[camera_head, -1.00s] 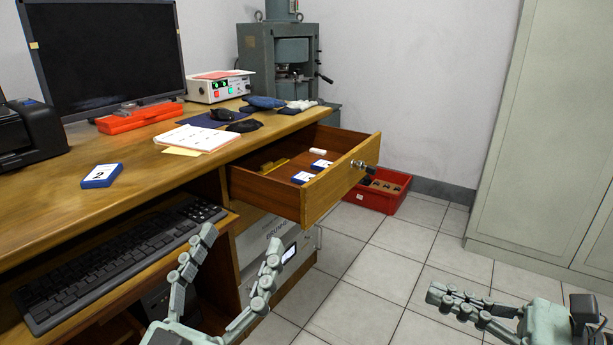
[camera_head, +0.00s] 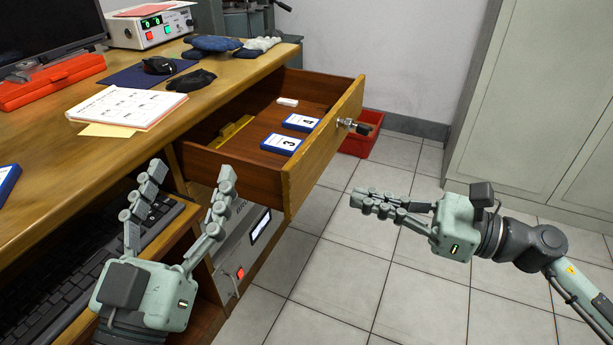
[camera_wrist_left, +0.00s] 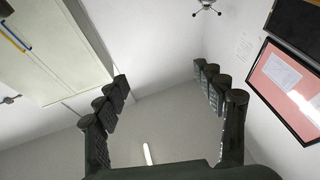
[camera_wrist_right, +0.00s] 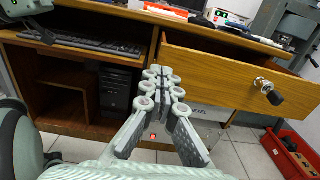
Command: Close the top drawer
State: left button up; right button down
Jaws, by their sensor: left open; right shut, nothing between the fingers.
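The top drawer (camera_head: 325,142) of the wooden desk is pulled well out, and its front with a dark knob (camera_head: 358,126) faces right. Inside lie two blue-edged cards (camera_head: 282,143), a small white item and a yellow item. The drawer front (camera_wrist_right: 222,72) and knob (camera_wrist_right: 268,90) also show in the right wrist view. My right gripper (camera_head: 356,199) is shut and empty, to the right of the drawer front and apart from it. My left gripper (camera_head: 190,178) is open and empty, pointing up in front of the desk, left of the drawer's near corner.
A red bin (camera_head: 357,146) stands on the floor behind the drawer front. A keyboard (camera_head: 70,262) lies on a lower shelf beside my left gripper. A notepad (camera_head: 127,105), dark pouches and a red case (camera_head: 50,80) lie on the desktop. The tiled floor at right is open.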

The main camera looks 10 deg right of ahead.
aim_at(290, 177)
jog(key=p+x, duration=0.1)
jog(key=x, duration=0.8)
jog(key=shift+d+r+p, duration=0.1)
jog(key=shift+p, duration=0.3)
jog(key=shift+w+a, duration=0.35)
jog(key=shift+a, duration=0.1)
pick_arm(q)
jog(key=w+a+f+g+y, duration=0.2)
jog(key=a+f+g+y, duration=0.1)
jog(key=f, duration=0.7)
jog(key=shift+a+g, duration=0.2)
jog(key=shift+g, duration=0.7)
jog(key=shift+r, duration=0.1)
